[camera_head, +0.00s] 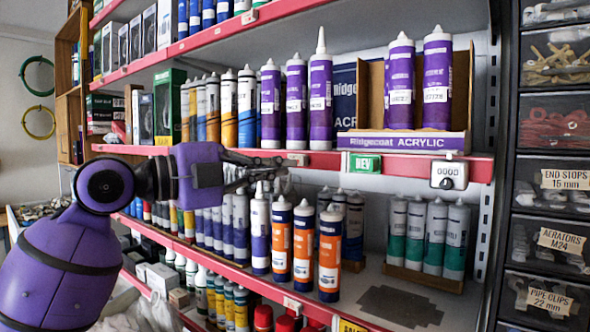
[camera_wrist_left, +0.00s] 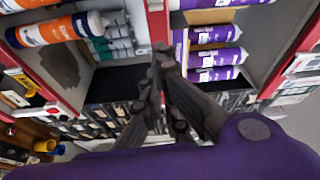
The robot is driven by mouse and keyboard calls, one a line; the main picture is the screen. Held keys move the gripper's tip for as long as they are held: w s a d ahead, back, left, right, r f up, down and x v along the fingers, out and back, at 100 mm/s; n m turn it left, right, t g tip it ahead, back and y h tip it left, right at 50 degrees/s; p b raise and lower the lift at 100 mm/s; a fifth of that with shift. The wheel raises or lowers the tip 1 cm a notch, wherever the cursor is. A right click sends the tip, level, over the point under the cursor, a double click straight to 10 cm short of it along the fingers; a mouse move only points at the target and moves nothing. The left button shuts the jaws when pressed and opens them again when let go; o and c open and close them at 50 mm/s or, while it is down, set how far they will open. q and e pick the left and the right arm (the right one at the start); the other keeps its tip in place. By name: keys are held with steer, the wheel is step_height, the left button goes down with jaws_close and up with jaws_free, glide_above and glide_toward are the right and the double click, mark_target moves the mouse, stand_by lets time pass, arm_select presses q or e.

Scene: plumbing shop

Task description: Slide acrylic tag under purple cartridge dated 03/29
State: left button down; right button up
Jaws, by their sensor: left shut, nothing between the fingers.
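Three purple cartridges stand in a row on the upper red-edged shelf: left (camera_head: 270,105), middle (camera_head: 296,105), right (camera_head: 320,95). Two more, a left one (camera_head: 400,85) and a right one (camera_head: 437,80), stand in the Ridgecoat ACRYLIC display box (camera_head: 405,143). Their white labels are too small to read the dates surely. A small white tag (camera_head: 296,160) is on the shelf's red edge below the three; I cannot tell its writing. My left gripper (camera_head: 284,166) is shut and empty in front of that edge, left of the tag. It also shows in the wrist view (camera_wrist_left: 161,56). My right gripper is not in view.
Orange-labelled cartridges (camera_head: 303,245) stand on the shelf below the gripper. Drawers (camera_head: 550,185) close off the right. The aisle before the shelves looks free.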

arm_select(q)
steer(key=m, duration=0.1)
glide_toward(341, 164)
steer(key=p+x, duration=0.2)
steer(key=x, duration=0.4)
steer(key=w+a, duration=0.2)
steer(key=a, duration=0.1)
steer(key=shift+a+f+p, duration=0.1)
steer(key=shift+f+p, duration=0.05)
steer(key=shift+p, duration=0.25)
steer(key=shift+w, duration=0.1)
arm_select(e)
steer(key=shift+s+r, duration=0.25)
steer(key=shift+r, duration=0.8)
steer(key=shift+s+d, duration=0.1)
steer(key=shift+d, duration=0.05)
